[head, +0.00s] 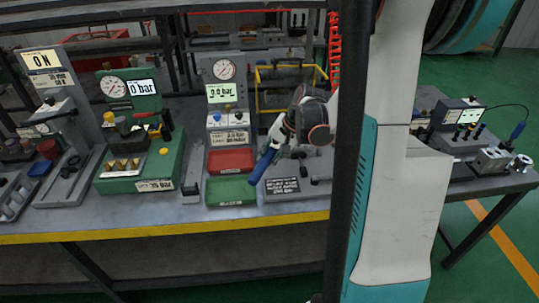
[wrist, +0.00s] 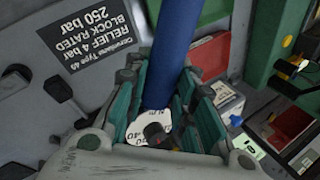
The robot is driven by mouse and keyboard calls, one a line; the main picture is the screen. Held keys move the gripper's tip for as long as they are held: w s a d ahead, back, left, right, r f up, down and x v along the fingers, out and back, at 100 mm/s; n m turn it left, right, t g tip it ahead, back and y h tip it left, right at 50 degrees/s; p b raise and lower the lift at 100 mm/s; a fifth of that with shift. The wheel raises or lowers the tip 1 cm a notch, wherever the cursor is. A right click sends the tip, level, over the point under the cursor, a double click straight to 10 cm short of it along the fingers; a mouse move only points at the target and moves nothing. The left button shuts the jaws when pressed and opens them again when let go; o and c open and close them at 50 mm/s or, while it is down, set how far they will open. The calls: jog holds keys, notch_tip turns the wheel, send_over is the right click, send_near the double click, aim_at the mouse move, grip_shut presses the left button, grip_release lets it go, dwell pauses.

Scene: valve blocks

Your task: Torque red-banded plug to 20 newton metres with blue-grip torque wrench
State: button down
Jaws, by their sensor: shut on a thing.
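The blue-grip torque wrench (head: 265,165) is held in my gripper (head: 287,127) above the bench. Its blue grip slants down and left over the right end of the green tray. In the wrist view the blue shaft (wrist: 172,55) runs between the green-padded fingers of my gripper (wrist: 165,108), which are shut on the tool. A white printed disc (wrist: 150,127) with a small dark reddish knob shows between the fingers. I cannot make out the red-banded plug in either view; my gripper and arm hide part of the bench.
A red tray (head: 230,160) and a green tray (head: 231,191) lie on the bench. A black relief-block label (head: 282,187) lies right of them. A grey gauge stand (head: 223,90) and a green gauge station (head: 135,170) stand behind and left. A metal block (head: 493,158) sits on the right table.

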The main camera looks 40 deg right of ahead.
jog(key=shift+f+b, duration=1.05)
jog(key=shift+f, duration=0.2)
dwell(0.7)
jog(key=shift+w, duration=0.15)
jog(key=shift+w+a+m+h, duration=0.2)
jog(key=shift+w+a+m, duration=0.05)
jog(key=shift+w+m, duration=0.25)
jog(key=shift+w+a+m+h, duration=0.25)
jog(key=shift+w+m, duration=0.15)
jog(key=shift+w, duration=0.1)
jog(key=shift+w+a+m+t+h, duration=0.15)
jog(key=shift+w+a+m+h, duration=0.05)
jog(key=shift+w+m, duration=0.4)
jog(key=shift+w+a+m+t+h, duration=0.15)
jog(key=shift+w+m, duration=0.25)
jog(key=shift+w, duration=0.25)
jog(key=shift+s+d+n+b, duration=0.15)
jog(key=shift+s+n, duration=0.2)
jog(key=shift+s, duration=0.1)
jog(key=shift+s+d+n+b, duration=0.1)
jog(key=shift+s+n+b, duration=0.05)
jog(key=shift+s+n, duration=0.25)
